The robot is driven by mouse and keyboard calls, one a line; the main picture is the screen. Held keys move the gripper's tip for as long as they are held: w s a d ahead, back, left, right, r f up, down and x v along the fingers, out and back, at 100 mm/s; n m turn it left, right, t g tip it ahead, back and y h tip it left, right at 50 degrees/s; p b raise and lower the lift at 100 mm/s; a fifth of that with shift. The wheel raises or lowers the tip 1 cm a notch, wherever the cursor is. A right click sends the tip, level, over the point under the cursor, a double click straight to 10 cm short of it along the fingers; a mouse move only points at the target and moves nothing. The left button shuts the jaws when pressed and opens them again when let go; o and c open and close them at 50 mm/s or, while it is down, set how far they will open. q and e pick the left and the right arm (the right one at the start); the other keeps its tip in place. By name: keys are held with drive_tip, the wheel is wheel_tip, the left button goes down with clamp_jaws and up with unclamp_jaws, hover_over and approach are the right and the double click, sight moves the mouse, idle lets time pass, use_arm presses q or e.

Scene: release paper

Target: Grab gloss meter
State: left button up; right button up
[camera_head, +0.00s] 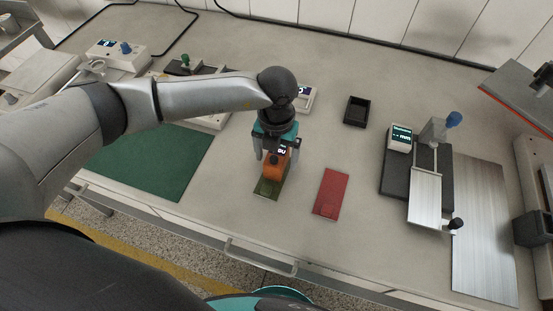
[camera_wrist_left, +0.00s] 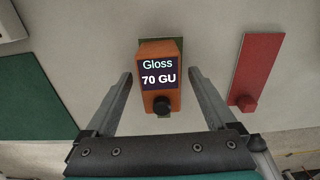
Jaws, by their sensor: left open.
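The gloss meter (camera_head: 274,165) is an orange block with a dark screen, standing on a green strip (camera_head: 266,190) near the table's front. In the left wrist view the gloss meter (camera_wrist_left: 160,85) reads "Gloss 70 GU" and has a black knob on its near side. My left gripper (camera_head: 276,155) is above it, pointing down. In the left wrist view the left gripper's fingers (camera_wrist_left: 160,80) are apart, one on each side of the meter, with a visible gap on both sides. My right gripper is not in view.
A red strip (camera_head: 331,193) lies to the right of the meter. A small black tray (camera_head: 357,111) is behind it. A thickness gauge device (camera_head: 400,139) and a metal plate (camera_head: 484,230) are at the right. A green mat (camera_head: 153,160) lies at the left.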

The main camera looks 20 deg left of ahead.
use_arm(q)
drive_tip(key=shift+f, duration=0.25)
clamp_jaws()
idle(0.6)
drive_tip(key=shift+r, duration=0.1)
